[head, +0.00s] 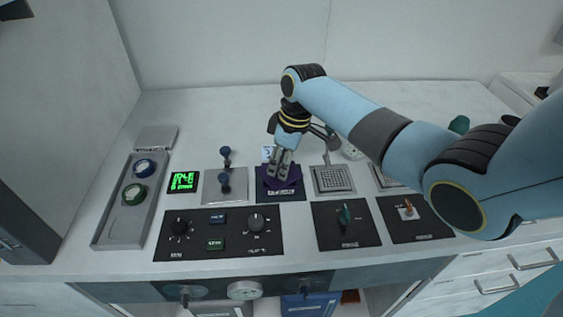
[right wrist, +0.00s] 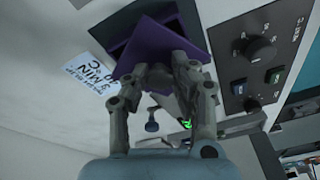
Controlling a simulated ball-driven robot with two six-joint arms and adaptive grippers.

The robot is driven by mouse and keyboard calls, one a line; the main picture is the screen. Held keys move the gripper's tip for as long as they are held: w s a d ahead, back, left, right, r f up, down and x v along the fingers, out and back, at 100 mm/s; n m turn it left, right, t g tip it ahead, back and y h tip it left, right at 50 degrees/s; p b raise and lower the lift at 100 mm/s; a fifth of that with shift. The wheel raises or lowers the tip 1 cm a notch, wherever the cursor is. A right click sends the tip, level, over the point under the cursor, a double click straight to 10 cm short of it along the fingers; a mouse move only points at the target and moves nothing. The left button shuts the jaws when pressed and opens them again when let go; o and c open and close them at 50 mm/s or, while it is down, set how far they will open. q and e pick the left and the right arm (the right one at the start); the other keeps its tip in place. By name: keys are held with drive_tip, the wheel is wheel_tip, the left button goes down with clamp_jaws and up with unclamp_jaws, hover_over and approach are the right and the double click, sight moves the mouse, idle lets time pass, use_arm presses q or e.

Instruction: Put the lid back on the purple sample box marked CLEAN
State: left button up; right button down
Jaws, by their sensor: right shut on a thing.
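My right gripper (head: 277,175) is shut on a purple piece (head: 291,183), which sits at a dark square station in the middle of the worktop. In the right wrist view the purple piece (right wrist: 154,47) lies tilted between the fingertips, over a dark square opening. My left gripper is not in view.
A white card (right wrist: 90,67) reading 3 MIN, 40 °C lies beside the station. A black knob panel (head: 220,246) is in front. A plate with blue-knobbed levers (head: 226,196) stands left, a perforated plate (head: 332,191) right. A grey tray (head: 108,232) is at far left.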

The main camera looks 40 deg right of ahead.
drive_tip(key=c, duration=0.5)
unclamp_jaws()
wheel_tip(320, 180, up, 5)
drive_tip(key=p, duration=0.5)
drive_tip(key=shift+f, duration=0.1)
drive_tip(key=shift+r+p, duration=0.4)
drive_tip(key=shift+r, duration=0.7)
clamp_jaws()
